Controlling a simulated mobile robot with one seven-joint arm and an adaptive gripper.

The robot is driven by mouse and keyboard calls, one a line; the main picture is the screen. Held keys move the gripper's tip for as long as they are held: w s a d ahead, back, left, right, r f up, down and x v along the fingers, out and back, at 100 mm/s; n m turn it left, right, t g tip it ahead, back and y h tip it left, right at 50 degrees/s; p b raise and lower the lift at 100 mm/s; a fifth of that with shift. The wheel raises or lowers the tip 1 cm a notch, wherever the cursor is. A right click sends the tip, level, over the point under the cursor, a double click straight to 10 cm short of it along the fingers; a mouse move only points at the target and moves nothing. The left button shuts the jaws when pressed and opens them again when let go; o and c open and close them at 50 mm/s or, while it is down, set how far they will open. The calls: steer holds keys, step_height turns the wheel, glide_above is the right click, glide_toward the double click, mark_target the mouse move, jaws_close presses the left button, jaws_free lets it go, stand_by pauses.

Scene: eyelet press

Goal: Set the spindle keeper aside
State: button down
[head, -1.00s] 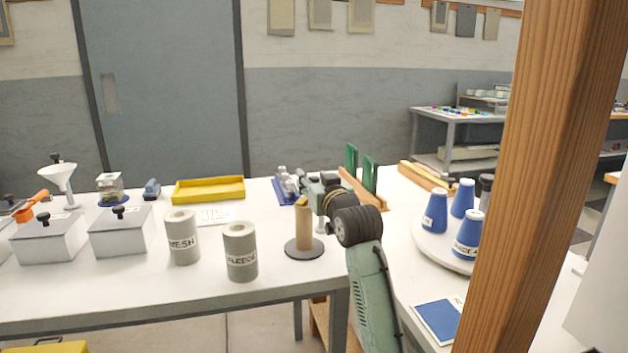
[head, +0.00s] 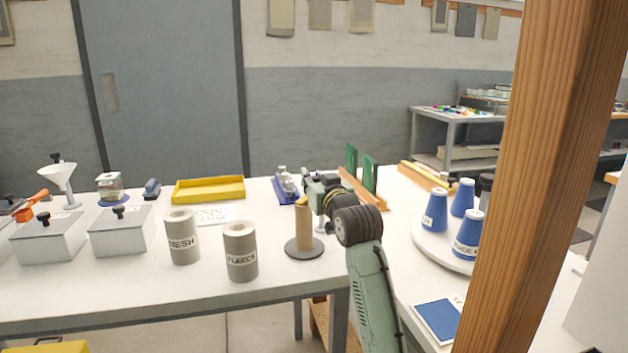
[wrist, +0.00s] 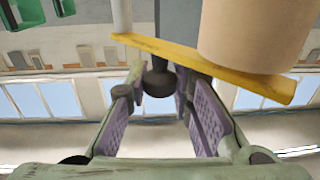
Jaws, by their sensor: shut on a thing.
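The spindle keeper looks like a yellow bar (wrist: 200,65) with a dark round knob (wrist: 158,82), seen in the wrist view. My gripper (wrist: 160,85) is shut on the knob, with a purple-lined finger on each side. The bar lies across the end of a tan cylinder (wrist: 255,35); I cannot tell whether they touch. In the head view the tan cylinder (head: 304,230) stands upright on a dark round base (head: 303,248). My gripper (head: 318,187) is just behind its top there, and its fingers are mostly hidden.
Two grey rolls (head: 240,250) stand left of the cylinder. A yellow tray (head: 209,190), a blue-based device (head: 285,186) and green upright plates (head: 370,175) are behind. Blue cones (head: 467,235) sit on a white round stand at right. A wooden post (head: 535,170) blocks part of the view.

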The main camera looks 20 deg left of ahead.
steer(key=shift+a, duration=0.15)
steer(key=shift+a+m+t+h+p, duration=0.2)
steer(key=shift+m+t+h+p, duration=0.25)
steer(key=shift+m+h, duration=0.2)
steer(key=shift+w+a+m+t+h, duration=0.3)
steer(key=shift+m+t+h, duration=0.2)
steer(key=shift+m+h, duration=0.9)
steer(key=shift+w+a+m+t+h, duration=0.15)
steer(key=shift+a+m+t+h, duration=0.45)
steer(key=shift+h, duration=1.35)
steer(key=shift+w+a+m+t+h, duration=0.1)
steer(key=shift+w+m+t+h, duration=0.2)
steer(key=shift+m+h, duration=1.2)
steer(key=shift+h, duration=0.3)
steer(key=c, duration=1.4)
jaws_free()
steer(key=shift+s, duration=0.1)
steer(key=s, duration=1.2)
steer(key=shift+a, duration=0.2)
